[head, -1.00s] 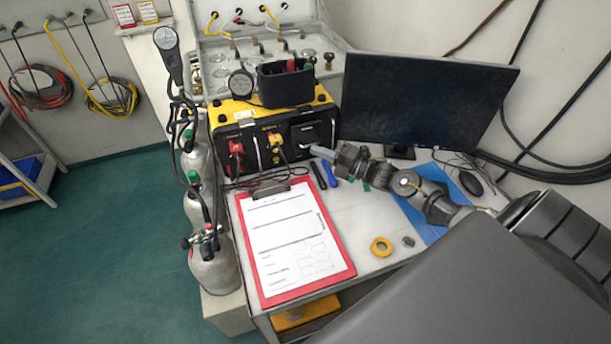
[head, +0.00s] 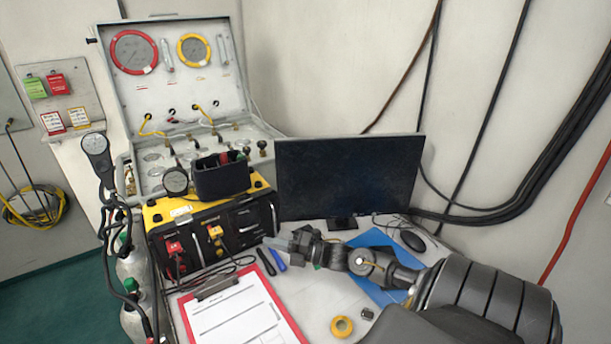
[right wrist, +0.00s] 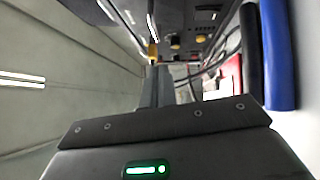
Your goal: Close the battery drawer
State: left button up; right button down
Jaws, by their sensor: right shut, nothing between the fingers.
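The yellow and black battery box (head: 205,215) stands at the back of the desk. Its black drawer front (head: 250,222) is at the right end of the box's front face. I cannot tell how far the drawer stands out. My right gripper (head: 272,241) is shut and empty, just in front of the drawer's lower right side, its fingers pointing left. I cannot tell if it touches the drawer. In the right wrist view the closed fingers (right wrist: 157,88) point towards the dark box front (right wrist: 190,18). My left gripper is not in view.
Red and yellow plugs with cables hang on the box front. A clipboard (head: 240,312), a blue marker (head: 276,260) and a black one (head: 266,262) lie close below the gripper. A monitor (head: 350,175) stands behind my right arm. A tape roll (head: 342,326) lies in front.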

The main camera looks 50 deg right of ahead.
jog(key=v, duration=0.2)
jog(key=b+v, duration=0.1)
jog(key=v, duration=0.2)
jog(key=b+v, duration=0.1)
jog(key=v, duration=0.1)
jog(key=shift+s+f, duration=0.1)
jog(key=shift+f, duration=0.25)
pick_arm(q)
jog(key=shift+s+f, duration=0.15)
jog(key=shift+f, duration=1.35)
pick_arm(e)
jog(key=shift+s+d+r, duration=0.1)
jog(key=shift+s+d, duration=0.2)
jog(key=shift+s, duration=0.15)
